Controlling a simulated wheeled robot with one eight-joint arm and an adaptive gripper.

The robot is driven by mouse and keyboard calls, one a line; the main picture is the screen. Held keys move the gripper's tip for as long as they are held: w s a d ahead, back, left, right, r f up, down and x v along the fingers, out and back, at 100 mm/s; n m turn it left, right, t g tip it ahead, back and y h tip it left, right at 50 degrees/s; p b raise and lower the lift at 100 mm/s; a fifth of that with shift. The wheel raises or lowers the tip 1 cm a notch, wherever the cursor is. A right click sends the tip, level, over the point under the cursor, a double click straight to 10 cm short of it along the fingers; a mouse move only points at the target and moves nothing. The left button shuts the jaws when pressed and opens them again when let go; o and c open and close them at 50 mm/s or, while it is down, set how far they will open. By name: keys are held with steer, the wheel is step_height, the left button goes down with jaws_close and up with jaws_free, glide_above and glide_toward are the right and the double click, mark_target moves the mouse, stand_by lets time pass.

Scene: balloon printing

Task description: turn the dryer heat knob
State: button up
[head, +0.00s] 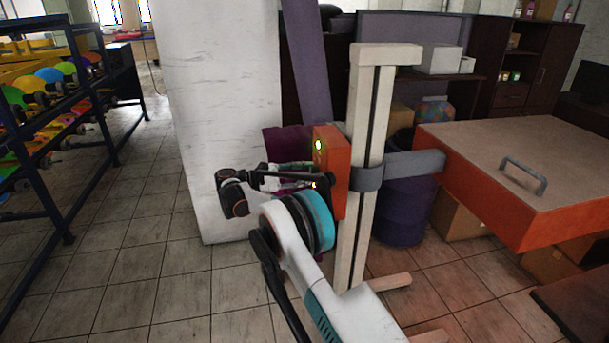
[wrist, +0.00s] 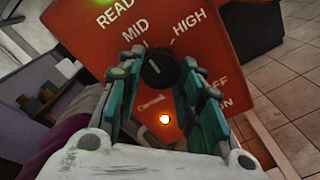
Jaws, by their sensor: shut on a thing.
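The dryer's orange control box (head: 330,165) is fixed to a pale upright post. In the wrist view its orange face (wrist: 205,50) carries the labels READ(Y), MID and HIGH. The black heat knob (wrist: 160,69) sits below MID and HIGH, with a light mark on it pointing up and left. My gripper (wrist: 162,85) is at the knob, one teal finger on each side, shut on it. In the head view my gripper (head: 315,177) meets the box's left face, and the knob is hidden there.
The post (head: 362,150) carries a grey bracket to a large orange-sided dryer panel (head: 530,165) with a handle on the right. A white pillar (head: 215,110) stands behind my arm. A dark rack (head: 60,110) with colored items is at left. Tiled floor between is clear.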

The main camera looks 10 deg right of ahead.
steer(key=o, duration=1.1)
steer(key=shift+c, duration=0.2)
steer(key=shift+a, duration=0.1)
steer(key=a, duration=0.7)
steer(key=shift+a, duration=0.2)
